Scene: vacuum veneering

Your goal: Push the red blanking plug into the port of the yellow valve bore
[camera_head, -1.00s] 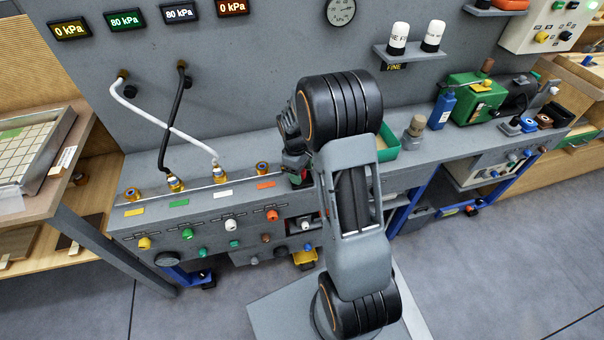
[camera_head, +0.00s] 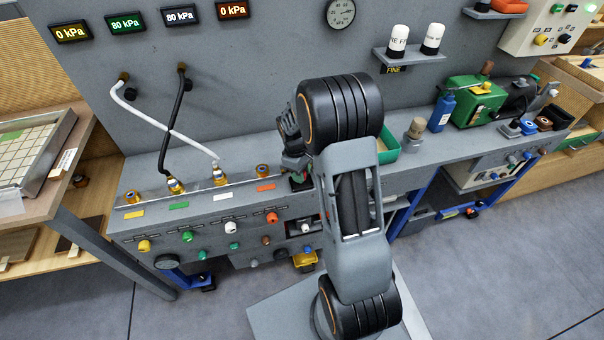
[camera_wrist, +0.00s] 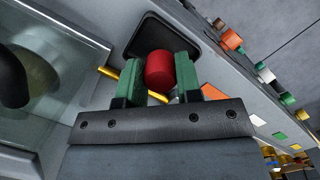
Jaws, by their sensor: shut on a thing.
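The red blanking plug (camera_wrist: 159,70) is a short red cylinder in the wrist view. My gripper (camera_wrist: 162,74) is shut on it, with one green finger on each side. Beyond the plug is a dark rounded recess in a grey surface. A thin yellow bar (camera_wrist: 132,84) shows beside and behind the fingers; I cannot tell whether it belongs to the valve bore. In the head view my arm hides most of the gripper and the plug, which are over the bench right of the brass fittings.
Brass fittings (camera_head: 176,185) line the bench top at the left, two with hoses attached. Coloured knobs (camera_head: 187,235) cover the bench front. A green tray (camera_head: 388,150) is right of my arm. A glass-like panel (camera_wrist: 55,75) is close on the left in the wrist view.

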